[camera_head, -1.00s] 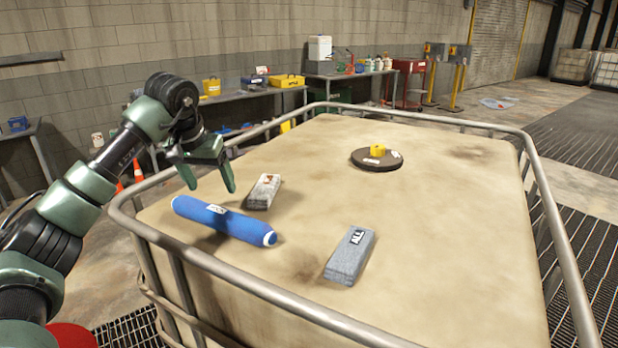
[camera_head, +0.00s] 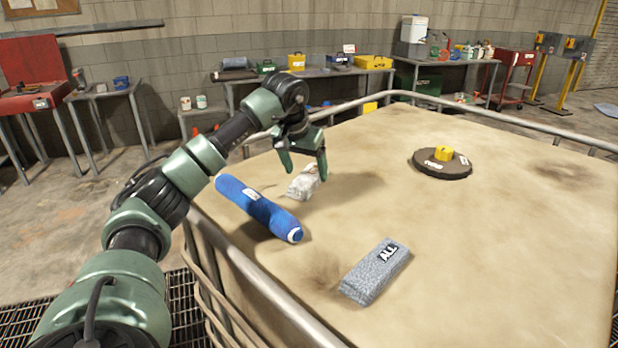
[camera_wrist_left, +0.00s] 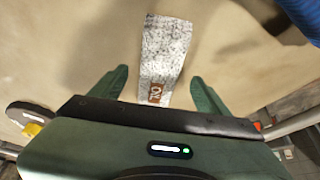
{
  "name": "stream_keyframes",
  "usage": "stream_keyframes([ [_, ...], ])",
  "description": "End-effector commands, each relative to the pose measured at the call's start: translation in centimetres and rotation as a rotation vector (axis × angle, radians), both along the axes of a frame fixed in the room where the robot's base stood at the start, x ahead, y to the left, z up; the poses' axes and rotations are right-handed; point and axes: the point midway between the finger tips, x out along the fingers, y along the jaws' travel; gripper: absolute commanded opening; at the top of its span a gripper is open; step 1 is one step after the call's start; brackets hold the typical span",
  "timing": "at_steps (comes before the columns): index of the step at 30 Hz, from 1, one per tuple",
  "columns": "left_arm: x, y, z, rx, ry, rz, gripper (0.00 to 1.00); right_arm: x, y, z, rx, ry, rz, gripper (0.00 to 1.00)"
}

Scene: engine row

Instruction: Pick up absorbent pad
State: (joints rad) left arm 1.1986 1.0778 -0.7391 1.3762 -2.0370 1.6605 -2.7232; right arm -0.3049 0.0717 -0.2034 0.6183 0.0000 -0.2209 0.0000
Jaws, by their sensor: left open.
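My left gripper (camera_head: 304,170) is open above a pale, white-speckled pad (camera_head: 303,188) with a brown label, on the tan tank top (camera_head: 340,225). In the left wrist view this pad (camera_wrist_left: 166,50) lies lengthwise between the two spread fingers of the gripper (camera_wrist_left: 160,77), with gaps on both sides. I cannot tell how far above it the fingers are. A second, grey pad (camera_head: 372,275) marked "ALL" lies apart on the same top, nearer the front. My right gripper is not in view.
A blue sock-like roll (camera_head: 258,208) lies close beside the pale pad. A dark round lid (camera_head: 442,170) with a yellow cap (camera_head: 443,153) sits farther right. A metal rail (camera_head: 262,290) edges the top. The middle of the top is clear.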

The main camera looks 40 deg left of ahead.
Motion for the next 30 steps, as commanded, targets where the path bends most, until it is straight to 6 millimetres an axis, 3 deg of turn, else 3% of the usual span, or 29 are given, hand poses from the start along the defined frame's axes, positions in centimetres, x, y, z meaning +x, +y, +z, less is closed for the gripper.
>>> stream_keyframes([
  [6, 0.9, 0.3, -2.2, -0.002, 0.001, -0.002, 0.76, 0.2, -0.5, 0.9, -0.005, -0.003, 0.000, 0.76],
  [13, 1.0, 0.4, -2.4, 0.000, -0.001, -0.001, 0.76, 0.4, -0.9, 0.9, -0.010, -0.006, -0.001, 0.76],
  [14, 1.0, 0.4, -2.4, 0.000, -0.001, -0.001, 0.74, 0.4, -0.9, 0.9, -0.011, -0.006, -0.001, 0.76],
  [18, 1.0, 0.4, -2.4, 0.000, -0.001, -0.001, 0.35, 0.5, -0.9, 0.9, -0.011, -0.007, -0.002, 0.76],
  [21, 1.0, 0.4, -2.4, 0.000, -0.001, -0.001, 0.11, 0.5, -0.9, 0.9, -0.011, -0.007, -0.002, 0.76],
  [22, 1.0, 0.4, -2.4, 0.000, -0.001, -0.001, 0.11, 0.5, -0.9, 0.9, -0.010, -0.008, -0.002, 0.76],
  [23, 1.0, 0.4, -2.4, 0.000, -0.001, -0.001, 0.05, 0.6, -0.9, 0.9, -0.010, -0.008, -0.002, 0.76],
  [30, 1.0, 0.4, -2.2, 0.000, -0.002, 0.000, 0.05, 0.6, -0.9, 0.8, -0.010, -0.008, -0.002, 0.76],
])
